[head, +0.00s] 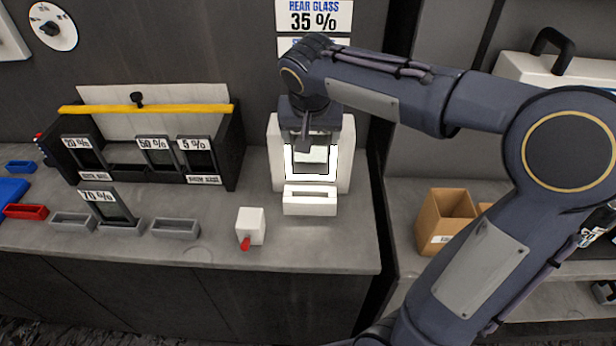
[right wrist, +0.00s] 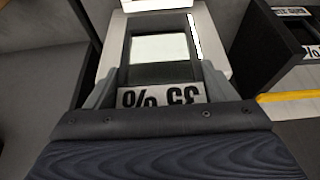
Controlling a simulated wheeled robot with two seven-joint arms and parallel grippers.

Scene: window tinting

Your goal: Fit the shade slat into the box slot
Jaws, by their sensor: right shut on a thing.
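My right gripper (head: 308,150) is shut on a dark-framed shade slat labelled 35 % (right wrist: 160,96). It holds the slat in front of the lit window of a white light box (head: 345,165); I cannot tell whether they touch. In the right wrist view the slat's pale pane (right wrist: 160,48) shows between the fingers. The black slotted box (head: 231,150) stands at the left with slats marked 20 % (head: 88,155), 50 % (head: 158,155) and 5 % (head: 198,158). A gap shows between 20 % and 50 %. My left gripper is out of view.
A 70 % slat (head: 110,205) stands in a grey holder, with empty grey trays (head: 174,229) beside it. A white block with a red tip (head: 250,225) is on the counter. A yellow bar (head: 145,109) runs above the black box. A sign (head: 314,17) reads REAR GLASS 35 %.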

